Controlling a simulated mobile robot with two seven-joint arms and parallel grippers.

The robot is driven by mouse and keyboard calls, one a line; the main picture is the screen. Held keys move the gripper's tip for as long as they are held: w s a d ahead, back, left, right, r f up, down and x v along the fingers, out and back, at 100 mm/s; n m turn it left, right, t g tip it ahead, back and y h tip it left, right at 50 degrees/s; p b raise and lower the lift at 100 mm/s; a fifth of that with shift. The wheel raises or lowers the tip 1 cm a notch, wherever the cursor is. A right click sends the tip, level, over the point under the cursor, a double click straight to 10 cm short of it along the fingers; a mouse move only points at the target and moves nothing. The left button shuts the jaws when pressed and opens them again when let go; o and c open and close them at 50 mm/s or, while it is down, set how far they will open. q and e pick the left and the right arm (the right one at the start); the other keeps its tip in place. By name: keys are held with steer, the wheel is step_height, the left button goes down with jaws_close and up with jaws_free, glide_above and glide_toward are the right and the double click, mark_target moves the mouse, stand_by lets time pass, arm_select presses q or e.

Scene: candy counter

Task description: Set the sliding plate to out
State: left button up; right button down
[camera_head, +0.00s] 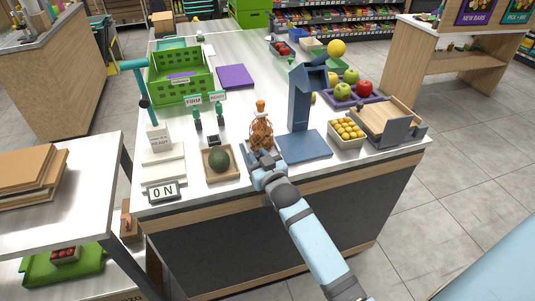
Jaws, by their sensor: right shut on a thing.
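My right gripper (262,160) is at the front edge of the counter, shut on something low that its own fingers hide. It is just in front of a brown net bag with an orange top (261,133) and at the left of the blue stand's flat base (306,149). The blue stand (301,98) rises upright from that base. A grey plate (393,131) stands at the front of a wooden box at the right; I cannot tell for sure which part is the sliding plate. My left gripper is out of view.
An avocado (219,160) in a wooden tray, an ON sign (163,192) and small green signs (196,113) stand left of my gripper. A box of yellow balls (347,131) is at the right. A green crate (203,78) is farther back. The counter's far middle is fairly clear.

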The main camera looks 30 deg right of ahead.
steer(key=shift+w+a, duration=0.1)
steer(key=shift+a, duration=0.25)
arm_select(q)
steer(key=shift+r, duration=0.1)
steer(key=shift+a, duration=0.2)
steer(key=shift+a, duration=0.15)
arm_select(e)
steer(key=c, duration=0.9)
jaws_free()
steer(key=shift+a, duration=0.2)
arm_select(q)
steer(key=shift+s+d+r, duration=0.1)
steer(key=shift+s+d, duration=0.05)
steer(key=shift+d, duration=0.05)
arm_select(e)
steer(key=shift+d, duration=0.1)
